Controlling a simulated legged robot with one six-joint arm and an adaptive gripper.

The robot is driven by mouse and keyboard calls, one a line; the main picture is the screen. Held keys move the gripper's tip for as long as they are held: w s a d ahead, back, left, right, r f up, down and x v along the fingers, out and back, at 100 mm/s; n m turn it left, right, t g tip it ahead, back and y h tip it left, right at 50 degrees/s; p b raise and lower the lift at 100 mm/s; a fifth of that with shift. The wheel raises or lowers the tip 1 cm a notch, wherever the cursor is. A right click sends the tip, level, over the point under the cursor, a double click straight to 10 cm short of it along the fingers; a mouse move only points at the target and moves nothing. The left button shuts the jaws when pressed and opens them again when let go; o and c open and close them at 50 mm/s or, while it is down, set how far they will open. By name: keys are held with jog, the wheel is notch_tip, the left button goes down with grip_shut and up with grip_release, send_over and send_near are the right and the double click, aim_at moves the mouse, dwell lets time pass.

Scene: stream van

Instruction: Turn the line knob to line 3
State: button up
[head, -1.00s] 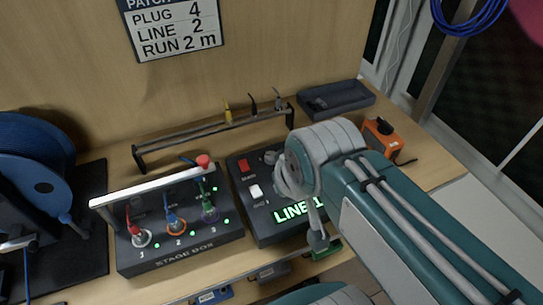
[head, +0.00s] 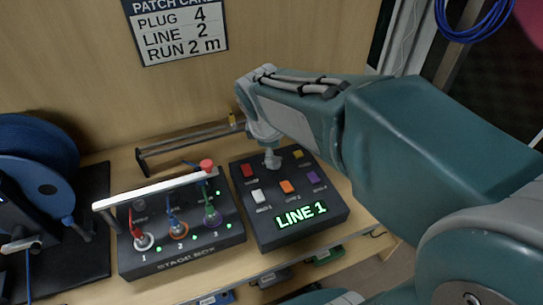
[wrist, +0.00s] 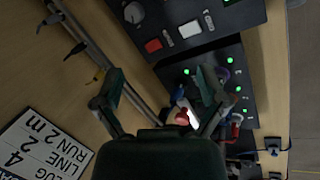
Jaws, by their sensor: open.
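The line box (head: 259,216) is a dark panel on the bench, and its lit green display (head: 301,214) reads LINE 1. A round grey knob (wrist: 133,12) is near the top edge of the wrist view, beside the red and white buttons. My gripper (wrist: 160,90) is open with its two fingers spread and nothing gripped. In the wrist view the knob lies beyond the fingertips, apart from them. In the head view my wrist hangs over the back of the line box, and the fingers cannot be made out clearly.
The stage box (head: 186,258) stands left of the line box, with coloured plugs, a pale bar and a red-topped part (head: 207,165). A low rail (head: 185,146) runs behind. A patch card (head: 180,31) hangs on the wall. A blue reel (head: 38,150) is at far left.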

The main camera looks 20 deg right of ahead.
jog(key=w+d+f+n+g+h, duration=0.1)
jog(key=w+d+f+n+h, duration=0.1)
jog(key=w+f+n, duration=0.8)
jog(key=shift+n, duration=0.3)
jog(key=x, duration=0.9)
jog(key=shift+w+f, duration=0.3)
jog(key=shift+f, duration=0.1)
jog(key=shift+c, duration=0.3)
jog(key=c, duration=1.1)
